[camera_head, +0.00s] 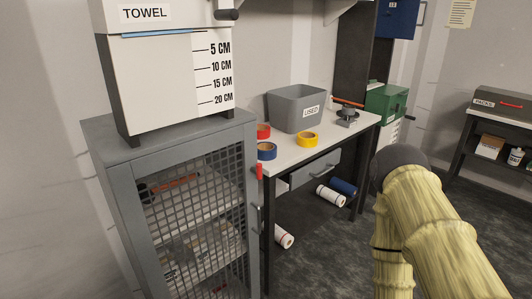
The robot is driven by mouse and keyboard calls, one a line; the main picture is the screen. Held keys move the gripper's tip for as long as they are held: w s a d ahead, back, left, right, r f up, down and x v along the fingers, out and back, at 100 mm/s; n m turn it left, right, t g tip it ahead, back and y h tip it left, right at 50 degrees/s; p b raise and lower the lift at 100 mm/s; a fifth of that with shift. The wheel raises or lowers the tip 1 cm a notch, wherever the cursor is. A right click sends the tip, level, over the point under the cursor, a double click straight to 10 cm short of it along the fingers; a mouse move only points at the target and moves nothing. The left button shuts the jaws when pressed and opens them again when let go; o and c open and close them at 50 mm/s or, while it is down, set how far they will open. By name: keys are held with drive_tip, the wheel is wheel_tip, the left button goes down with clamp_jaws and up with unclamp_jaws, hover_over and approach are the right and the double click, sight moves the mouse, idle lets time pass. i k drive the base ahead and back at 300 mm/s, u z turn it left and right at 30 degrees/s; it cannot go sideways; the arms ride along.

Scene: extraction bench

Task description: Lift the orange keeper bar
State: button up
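Several reddish-orange parts show, and I cannot tell for certain which is the keeper bar. A thin orange bar (347,102) lies at the back of the white-topped bench, right of the grey bin. Another orange-red bar (175,183) shows behind the mesh door of the grey cabinet (175,138). A small upright red piece (259,171) sits at the cabinet's right front edge, above a door handle (257,212). My gripper is not in view; a pale yellow, sleeve-like shape with a dark rounded end, perhaps my arm, fills the lower right.
The bench (300,150) holds a grey bin marked USED (296,108), tape rolls (307,139) and a small dark device (347,115). White and blue rolls (331,196) lie beneath. A towel dispenser (160,75) stands on the cabinet. Dark floor lies open between bench and PACKS table (500,105).

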sight(347, 102)
drive_tip(key=z, duration=0.35)
drive_tip(key=i, duration=1.75)
drive_tip(key=z, duration=0.15)
